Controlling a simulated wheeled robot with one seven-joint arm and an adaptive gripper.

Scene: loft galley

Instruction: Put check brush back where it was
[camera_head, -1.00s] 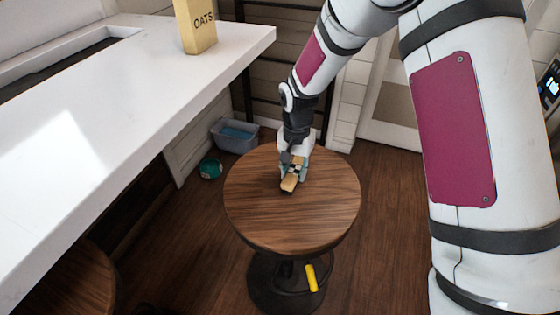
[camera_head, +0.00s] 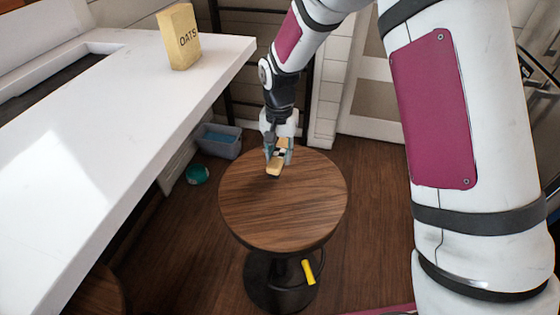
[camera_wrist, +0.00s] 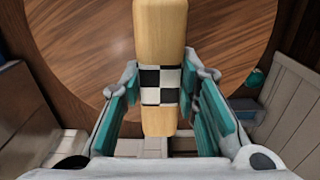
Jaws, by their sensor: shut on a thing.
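The check brush (camera_head: 274,168) has a pale wooden body with a black-and-white checked band. It also shows in the wrist view (camera_wrist: 160,40), running lengthwise between the fingers. My gripper (camera_head: 279,152) is shut on it around the checked band; the teal finger pads (camera_wrist: 160,95) lie on either side. The brush is at the far left part of the round wooden stool top (camera_head: 285,215). I cannot tell whether the brush touches the top or is a little above it. Its underside shows only as a dark edge.
A white counter (camera_head: 130,110) with a box of oats (camera_head: 180,40) runs along the left. A grey-blue bin (camera_head: 218,142) and a teal round object (camera_head: 197,174) are on the floor behind. The stool's near half is bare. A yellow piece (camera_head: 309,272) shows at its base.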

